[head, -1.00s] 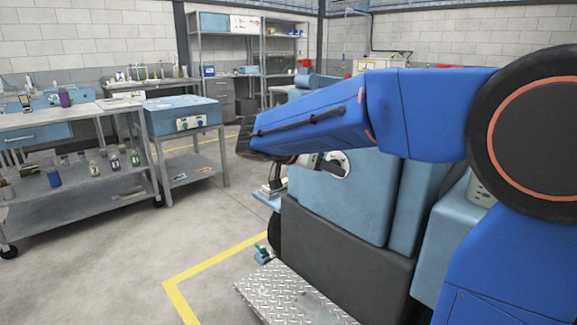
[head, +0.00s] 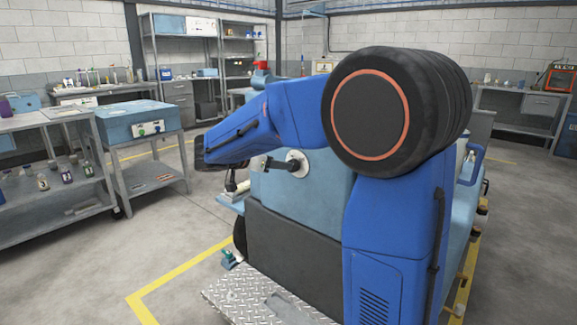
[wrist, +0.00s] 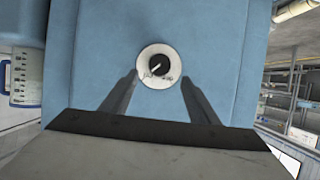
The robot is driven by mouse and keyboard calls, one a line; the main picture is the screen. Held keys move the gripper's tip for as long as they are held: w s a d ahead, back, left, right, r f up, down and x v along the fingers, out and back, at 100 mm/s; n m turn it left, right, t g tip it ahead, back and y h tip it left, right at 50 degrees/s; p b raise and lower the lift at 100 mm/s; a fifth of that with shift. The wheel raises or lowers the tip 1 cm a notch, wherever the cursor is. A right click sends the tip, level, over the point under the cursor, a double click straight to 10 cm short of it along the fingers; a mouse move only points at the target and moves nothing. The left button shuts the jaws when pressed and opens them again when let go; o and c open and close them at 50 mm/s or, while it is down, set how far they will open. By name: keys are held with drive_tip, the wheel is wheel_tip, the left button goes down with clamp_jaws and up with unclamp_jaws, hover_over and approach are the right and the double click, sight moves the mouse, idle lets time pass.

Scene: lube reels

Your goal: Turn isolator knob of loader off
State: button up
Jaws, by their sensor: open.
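The loader (head: 300,205) is a light-blue machine with a dark grey lower panel. Its isolator knob (wrist: 157,66) is black with a light pointer mark aimed to the lower left. It sits on a round white plate (wrist: 145,59) with small markings too small to read. The plate also shows in the head view (head: 300,156), just below my blue arm. My gripper (wrist: 159,78) is open and empty. In the wrist view its two fingers stand left and right below the knob, apart from it.
A small blue cabinet (head: 138,122) on a stand and a grey workbench (head: 50,118) with bottles stand at left. A tread-plate step (head: 235,293) is at the loader's foot. Floor at the lower left, around a yellow line (head: 140,302), is clear.

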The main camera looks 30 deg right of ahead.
drive_tip(key=x, duration=0.7)
drive_tip(key=shift+d, duration=0.2)
drive_tip(key=c, duration=1)
